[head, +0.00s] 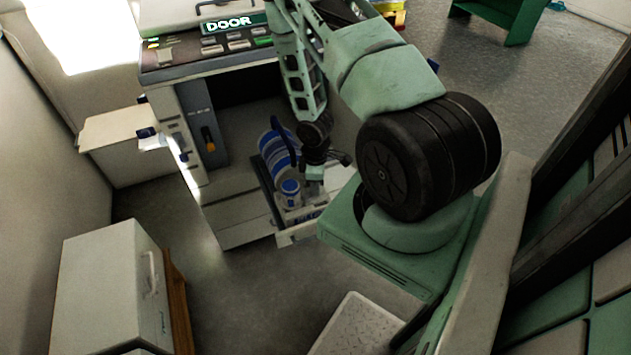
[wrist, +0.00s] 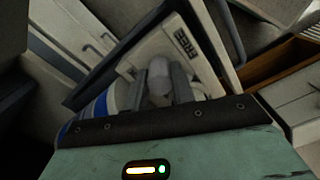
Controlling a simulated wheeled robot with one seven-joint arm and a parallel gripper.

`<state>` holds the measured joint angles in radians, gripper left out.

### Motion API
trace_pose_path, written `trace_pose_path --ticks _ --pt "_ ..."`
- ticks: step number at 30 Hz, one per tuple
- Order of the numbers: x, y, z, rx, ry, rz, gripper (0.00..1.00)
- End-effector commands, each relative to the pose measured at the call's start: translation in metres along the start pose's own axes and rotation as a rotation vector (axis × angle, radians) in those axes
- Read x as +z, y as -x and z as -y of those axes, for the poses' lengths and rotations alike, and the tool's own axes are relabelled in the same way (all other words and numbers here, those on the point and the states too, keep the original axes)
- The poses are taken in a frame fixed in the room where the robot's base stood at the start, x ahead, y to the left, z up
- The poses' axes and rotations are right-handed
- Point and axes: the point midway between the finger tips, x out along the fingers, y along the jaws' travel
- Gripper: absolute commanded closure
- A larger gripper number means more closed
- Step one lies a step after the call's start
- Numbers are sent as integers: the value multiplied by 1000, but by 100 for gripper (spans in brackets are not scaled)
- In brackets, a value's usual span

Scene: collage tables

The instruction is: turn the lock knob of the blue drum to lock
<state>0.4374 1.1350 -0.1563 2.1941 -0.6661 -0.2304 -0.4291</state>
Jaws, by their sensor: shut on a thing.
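The blue drum (head: 275,148), striped blue and white, sits in the pulled-out tray of a large office machine in the head view. Part of its striped side also shows at the left in the wrist view (wrist: 98,107). My gripper (head: 312,178) is at the drum's right side in the head view, with its fingertips hard to make out. In the wrist view my gripper (wrist: 161,72) has its two dark fingers on either side of a pale grey knob (wrist: 158,78), shut on it. The knob's markings and its turned position cannot be read.
A white cabinet (head: 105,285) stands at lower left. The tray's front edge (head: 300,232) juts out over open grey floor.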

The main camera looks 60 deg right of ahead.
Motion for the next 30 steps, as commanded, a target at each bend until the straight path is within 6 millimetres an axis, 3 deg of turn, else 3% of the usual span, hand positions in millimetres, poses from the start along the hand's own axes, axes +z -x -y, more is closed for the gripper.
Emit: trace_pose_path --ticks 15,30 --pt "0 0 0 0 -311 0 98" --pt "0 0 0 1 -358 -1 98"
